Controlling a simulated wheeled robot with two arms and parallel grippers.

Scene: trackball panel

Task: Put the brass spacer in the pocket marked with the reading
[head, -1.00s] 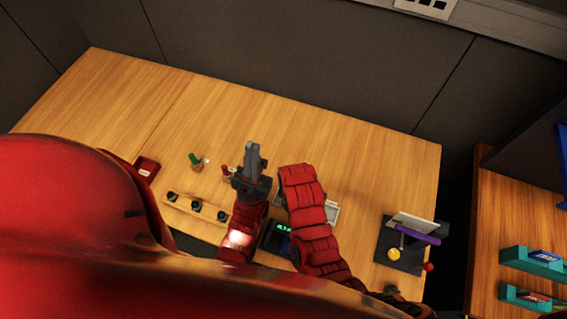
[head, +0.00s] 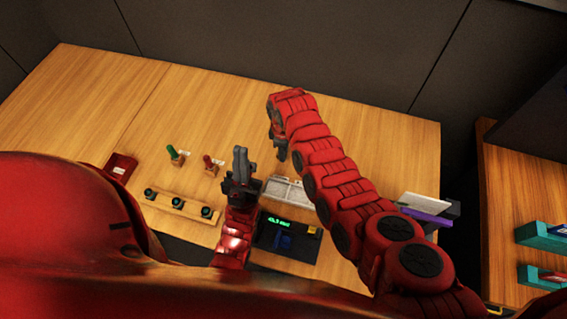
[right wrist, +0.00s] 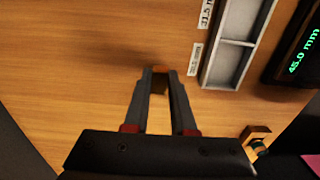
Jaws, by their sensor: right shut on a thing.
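My right gripper (head: 281,150) points down over the table behind the pocket tray (head: 268,190). In the right wrist view its fingers (right wrist: 160,72) are closed on a small orange-brown piece, probably the brass spacer (right wrist: 160,69); the fingers hide most of it. The grey tray (right wrist: 237,42) lies to the right of the fingertips, with divided pockets and white labels beside it. One label (right wrist: 206,12) reads about 31.5; the nearer label (right wrist: 194,58) is unclear. The green display (right wrist: 303,52) reads 45.0 mm. My left gripper (head: 241,155) has its fingers together, empty, left of the tray.
A rail with dark knobs (head: 178,203), a green-handled switch (head: 175,154), a red-handled switch (head: 210,165) and a red box (head: 121,168) are on the left. A purple item (head: 427,216) is at the right. The table's back is clear.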

